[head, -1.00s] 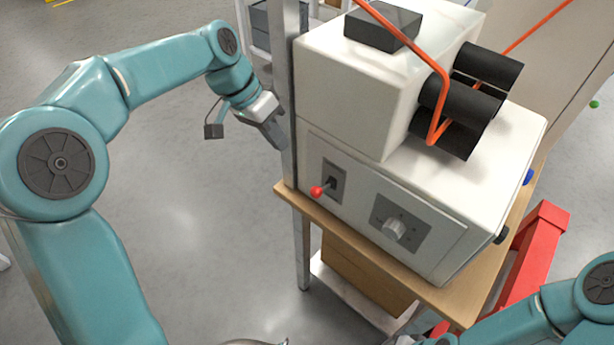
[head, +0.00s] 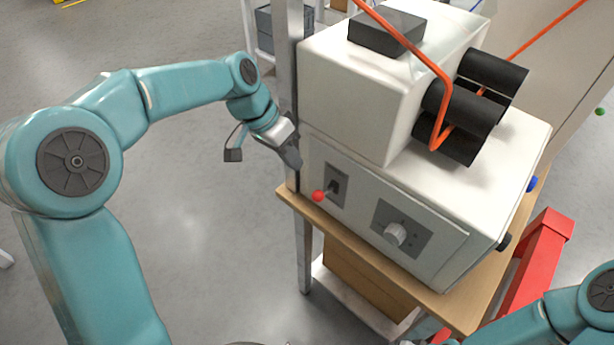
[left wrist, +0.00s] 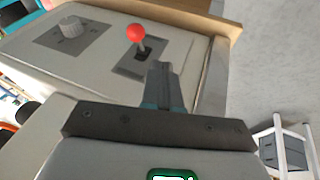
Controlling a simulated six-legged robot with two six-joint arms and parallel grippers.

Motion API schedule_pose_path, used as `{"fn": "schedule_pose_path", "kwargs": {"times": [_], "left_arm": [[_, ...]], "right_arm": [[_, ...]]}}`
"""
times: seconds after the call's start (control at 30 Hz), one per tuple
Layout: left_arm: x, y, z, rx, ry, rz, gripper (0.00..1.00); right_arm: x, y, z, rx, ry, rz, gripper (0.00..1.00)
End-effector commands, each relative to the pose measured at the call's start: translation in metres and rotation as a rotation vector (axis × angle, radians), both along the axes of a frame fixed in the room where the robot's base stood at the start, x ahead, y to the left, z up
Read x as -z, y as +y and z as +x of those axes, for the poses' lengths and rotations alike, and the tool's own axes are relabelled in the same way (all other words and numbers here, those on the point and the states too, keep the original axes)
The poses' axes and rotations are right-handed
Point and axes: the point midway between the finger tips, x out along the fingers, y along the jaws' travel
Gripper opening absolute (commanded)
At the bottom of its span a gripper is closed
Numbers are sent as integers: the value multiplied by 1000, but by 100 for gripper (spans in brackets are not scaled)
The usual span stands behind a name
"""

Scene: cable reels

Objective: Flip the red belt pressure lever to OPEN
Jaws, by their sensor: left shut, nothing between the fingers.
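The red-knobbed lever (head: 319,195) sticks out of a dark plate on the front panel of the white machine (head: 345,110). In the left wrist view the red knob (left wrist: 136,33) stands on a short dark stalk, just beyond the fingers. My left gripper (head: 293,160) is shut and empty, above and slightly left of the lever in the head view, close to the machine's left front edge. In the left wrist view its closed fingers (left wrist: 163,75) point towards the lever plate, apart from the knob. My right gripper is out of view; only part of that arm shows at the lower right.
A grey dial (head: 396,234) sits on the panel right of the lever. A metal post (head: 291,80) rises beside the machine at the left. An orange cable (head: 410,45) passes over black rollers (head: 467,105). The wooden tabletop (head: 390,270) edge runs below the panel.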

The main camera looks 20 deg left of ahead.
Motion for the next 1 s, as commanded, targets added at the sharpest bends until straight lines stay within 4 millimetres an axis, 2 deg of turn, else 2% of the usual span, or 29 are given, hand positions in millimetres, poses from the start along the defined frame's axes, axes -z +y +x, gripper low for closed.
{"fn": "schedule_pose_path", "kwargs": {"times": [0.1, 0.2, 0.4, 0.83, 1.0], "left_arm": [[21, -10, 4, 2, 4, 0, 0], [28, -24, -3, 3, 1, 0, 0], [39, -37, -9, 0, 1, 0, 0], [42, -38, -9, -1, -2, 0, 0], [47, -38, -9, -1, -24, -7, 0]], "right_arm": [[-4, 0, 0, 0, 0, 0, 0], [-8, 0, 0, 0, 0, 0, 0], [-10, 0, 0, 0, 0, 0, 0], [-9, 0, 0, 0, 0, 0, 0], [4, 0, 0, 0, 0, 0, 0]]}}
